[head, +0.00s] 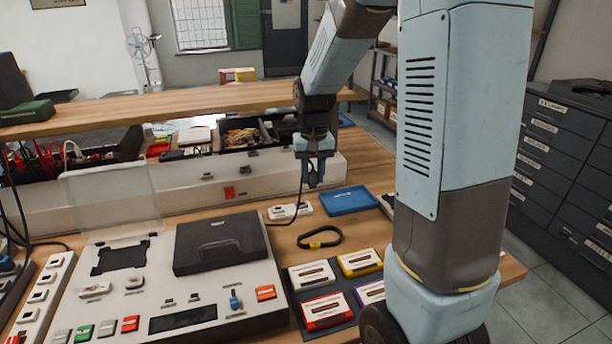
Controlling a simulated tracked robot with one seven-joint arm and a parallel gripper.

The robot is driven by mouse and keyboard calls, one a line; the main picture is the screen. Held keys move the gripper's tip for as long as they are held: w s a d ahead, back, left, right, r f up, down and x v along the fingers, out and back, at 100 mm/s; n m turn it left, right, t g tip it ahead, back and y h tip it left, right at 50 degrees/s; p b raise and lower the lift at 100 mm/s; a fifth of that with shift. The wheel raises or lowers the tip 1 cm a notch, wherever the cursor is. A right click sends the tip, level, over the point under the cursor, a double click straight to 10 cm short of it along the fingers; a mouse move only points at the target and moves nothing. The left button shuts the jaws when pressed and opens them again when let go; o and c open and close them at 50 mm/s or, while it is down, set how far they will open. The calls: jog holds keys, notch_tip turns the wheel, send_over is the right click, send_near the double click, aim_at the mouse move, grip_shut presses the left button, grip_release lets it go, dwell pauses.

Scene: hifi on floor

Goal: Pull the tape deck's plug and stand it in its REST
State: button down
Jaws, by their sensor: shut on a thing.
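My gripper (313,172) is in the middle of the head view, pointing down above the bench. It is shut on a small dark plug, mostly hidden between the fingers. A thin black cable (299,200) hangs from beside the fingers and curves down to the left toward the bench. The tape deck (250,318) is the pale unit in front, with a dark lid, coloured keys and a blue knob. A small white block with dark marks (290,211) lies on the bench below and left of the gripper. I cannot tell whether it is the REST.
Several cassettes (326,311) lie on a dark mat right of the deck. A black loop (320,238) and a blue tray (348,200) lie nearby. A long pale trunking (190,187) runs behind. A white socket strip (45,293) stands at left.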

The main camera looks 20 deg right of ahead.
jog(key=shift+w+a+f+n, duration=0.15)
jog(key=shift+w+f+n, duration=0.2)
jog(key=shift+w+f, duration=1.2)
jog(key=shift+w+a+f+n, duration=0.1)
jog(key=shift+w+f+n, duration=0.2)
jog(key=shift+w+f, duration=1.3)
jog(key=shift+w+a+f+n, duration=0.25)
jog(key=shift+w+f, duration=0.65)
jog(key=shift+f, duration=1.25)
jog(key=shift+s+d+f, duration=0.1)
jog(key=shift+f, duration=0.25)
jog(key=shift+r, duration=0.1)
jog(key=shift+r, duration=2.4)
